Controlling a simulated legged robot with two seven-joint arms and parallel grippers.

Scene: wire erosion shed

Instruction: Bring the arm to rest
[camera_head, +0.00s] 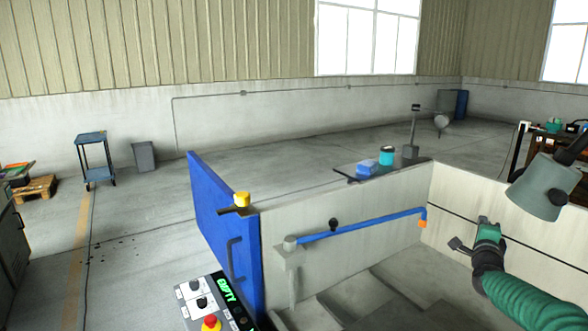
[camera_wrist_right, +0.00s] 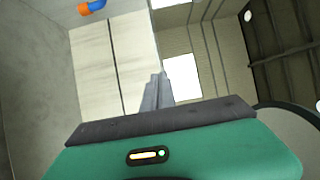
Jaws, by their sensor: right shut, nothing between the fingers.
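My right arm comes in from the lower right of the head view, with a green forearm and a dark wrist. My right gripper (camera_head: 484,221) is raised inside the pale-walled machine enclosure, in front of its right wall. In the right wrist view, the grey fingers of the right gripper (camera_wrist_right: 156,91) are together with nothing between them. They stand clear of any surface that I can make out. My left arm and gripper are not in view.
A blue pipe (camera_head: 365,226) with an orange end runs along the enclosure's back wall. A grey lamp head (camera_head: 540,188) hangs close above the right arm. A blue door (camera_head: 222,232) and a control panel (camera_head: 212,302) stand at left. A shelf with a blue box (camera_head: 367,167) is behind.

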